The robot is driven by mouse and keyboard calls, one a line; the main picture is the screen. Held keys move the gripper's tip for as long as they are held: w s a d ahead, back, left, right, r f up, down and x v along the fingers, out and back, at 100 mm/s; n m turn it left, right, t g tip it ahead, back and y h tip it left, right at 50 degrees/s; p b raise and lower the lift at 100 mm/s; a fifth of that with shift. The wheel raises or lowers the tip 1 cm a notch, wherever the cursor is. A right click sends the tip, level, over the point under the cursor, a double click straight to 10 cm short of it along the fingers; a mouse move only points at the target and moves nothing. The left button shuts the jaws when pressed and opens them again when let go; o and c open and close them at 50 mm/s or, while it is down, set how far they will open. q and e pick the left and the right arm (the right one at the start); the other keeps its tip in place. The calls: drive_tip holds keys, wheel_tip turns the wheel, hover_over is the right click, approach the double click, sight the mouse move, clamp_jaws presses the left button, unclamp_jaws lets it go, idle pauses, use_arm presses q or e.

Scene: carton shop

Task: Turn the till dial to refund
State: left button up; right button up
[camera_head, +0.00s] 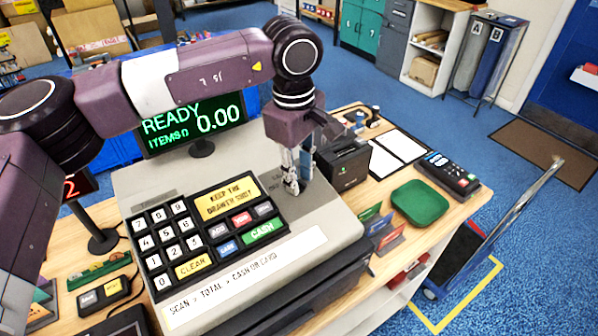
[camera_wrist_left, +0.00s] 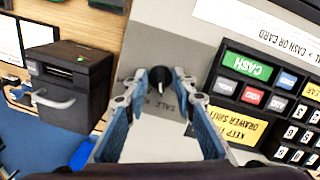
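The till (camera_head: 315,200) stands on the wooden counter, with its key panel at the left of its top. My left gripper (camera_head: 292,188) points down at the right part of the till top, and its fingers hide the dial in the head view. In the left wrist view, the black till dial (camera_wrist_left: 156,76) sits between the two fingertips (camera_wrist_left: 156,84), which appear to be closed against its sides. A pale mark on the dial points roughly toward the printed word SALE. A refund label cannot be read. My right gripper is not in view.
A black printer (camera_head: 343,163) stands just right of the gripper, also seen in the left wrist view (camera_wrist_left: 68,85). A green tray (camera_head: 419,202) and a card terminal (camera_head: 449,172) lie further right. The lit display (camera_head: 195,124) stands behind the till.

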use_arm(q)
drive_tip(key=shift+c, duration=0.4)
clamp_jaws()
drive_tip(key=shift+s+f+m, duration=0.1)
drive_tip(key=shift+f+m, duration=0.05)
drive_tip(key=shift+m, duration=0.15)
drive_tip(key=shift+m+b, duration=0.5)
drive_tip(key=shift+m, duration=0.4)
drive_tip(key=m+y, duration=0.1)
drive_tip(key=m, duration=0.4)
drive_tip(key=shift+d+f+g, duration=0.1)
drive_tip(key=shift+g, duration=0.3)
drive_tip(key=shift+o, duration=0.4)
unclamp_jaws()
